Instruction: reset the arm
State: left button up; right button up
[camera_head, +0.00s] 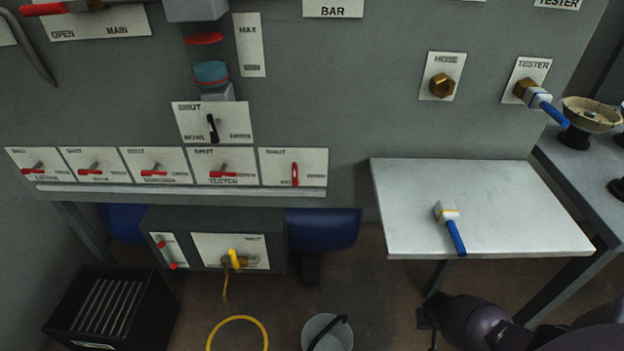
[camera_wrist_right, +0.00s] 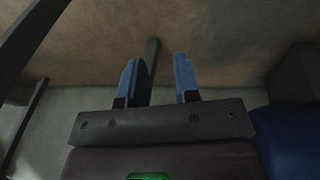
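My right arm comes in at the bottom right of the head view, below the white-topped shelf (camera_head: 540,215). Its gripper (camera_head: 430,318) is small and dark there, and its fingers are hard to make out. In the right wrist view my right gripper (camera_wrist_right: 157,62) shows two blue fingers, spread apart with nothing between them. Brown floor and a dark post (camera_wrist_right: 151,65) lie beyond the fingers. My left arm and gripper are not in view.
A blue-handled valve piece (camera_head: 447,213) lies on the shelf. Another is fitted at the TESTER port (camera_head: 533,93). A grey bucket (camera_head: 333,338), a yellow hose loop (camera_head: 240,318) and a black crate (camera_head: 75,333) stand on the floor. Several red-handled valves line the panel.

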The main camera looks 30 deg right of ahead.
jog(key=d+r, duration=0.3)
jog(key=d, duration=0.2)
jog(key=s+a+r+n+t+y, duration=0.25)
jog(key=s+a+r+n, duration=0.2)
jog(key=a+r, duration=0.45)
jog(key=s+a+r+n+t+y, duration=0.1)
jog(key=s+a+r+n+t, duration=0.3)
jog(key=a+r, duration=0.5)
jog(key=s+a+r+n+t+y, duration=0.1)
jog(key=s+a+r+n+t, duration=0.15)
jog(key=a+r+n, duration=0.5)
jog(key=shift+a+r+m+h, duration=0.55)
jog(key=shift+a+r+m, duration=0.55)
jog(key=shift+a+m, duration=1.9)
pick_arm(q)
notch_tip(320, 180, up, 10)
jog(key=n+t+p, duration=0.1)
jog(key=p, duration=1.2)
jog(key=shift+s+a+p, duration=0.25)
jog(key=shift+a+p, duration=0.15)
pick_arm(e)
notch_tip(320, 180, up, 10)
jog(key=d+m+t, duration=0.1)
jog(key=shift+w+r+m+t, duration=0.15)
jog(key=shift+w+m+t, duration=0.1)
jog(key=shift+m+t, duration=0.05)
